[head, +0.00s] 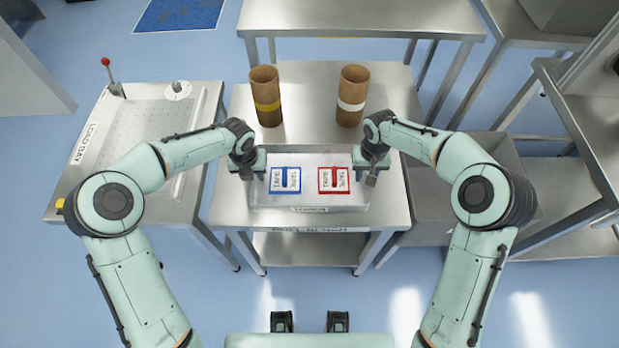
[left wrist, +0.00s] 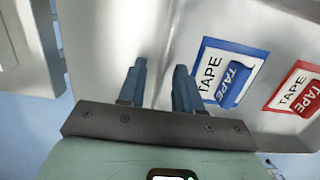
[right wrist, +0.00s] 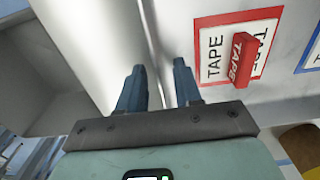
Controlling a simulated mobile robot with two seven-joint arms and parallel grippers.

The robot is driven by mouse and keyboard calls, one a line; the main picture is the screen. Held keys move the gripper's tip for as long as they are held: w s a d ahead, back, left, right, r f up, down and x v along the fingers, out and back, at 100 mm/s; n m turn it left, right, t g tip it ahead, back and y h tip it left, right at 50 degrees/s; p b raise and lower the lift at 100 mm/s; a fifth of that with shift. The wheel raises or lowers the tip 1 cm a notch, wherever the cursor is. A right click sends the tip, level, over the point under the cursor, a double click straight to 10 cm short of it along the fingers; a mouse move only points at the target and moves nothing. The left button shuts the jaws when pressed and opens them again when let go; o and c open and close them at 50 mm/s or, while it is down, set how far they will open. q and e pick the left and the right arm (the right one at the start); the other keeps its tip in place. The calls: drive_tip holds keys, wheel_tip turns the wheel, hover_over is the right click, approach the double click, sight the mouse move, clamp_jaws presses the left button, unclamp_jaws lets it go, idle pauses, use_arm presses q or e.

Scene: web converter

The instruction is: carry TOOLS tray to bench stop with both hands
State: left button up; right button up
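The TOOLS tray (head: 328,160) is a shallow metal tray lying level on the steel table (head: 220,200) in front of me. Its small front label is too blurred to read. Inside lie a blue TAPE piece (head: 285,181) and a red TAPE piece (head: 334,181) on matching outlined labels. My left gripper (head: 250,172) is at the tray's left side wall and my right gripper (head: 374,168) at its right. In the left wrist view the fingers (left wrist: 160,88) stand apart beside the tray wall. In the right wrist view the fingers (right wrist: 160,88) are apart, with the wall edge between them. Contact is unclear.
Two cardboard tubes, one yellow-banded (head: 266,96) and one white-banded (head: 352,95), stand behind the tray. The LOAD BAY table (head: 75,190) with a red-knobbed lever (head: 108,72) is at left. A grey bin (head: 430,205) stands at right. A steel bench (head: 370,18) is behind.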

use_arm(q)
drive_tip(key=shift+c, duration=0.3)
use_arm(e)
drive_tip(key=shift+c, duration=0.3)
use_arm(q)
clamp_jaws()
use_arm(e)
clamp_jaws()
idle(0.6)
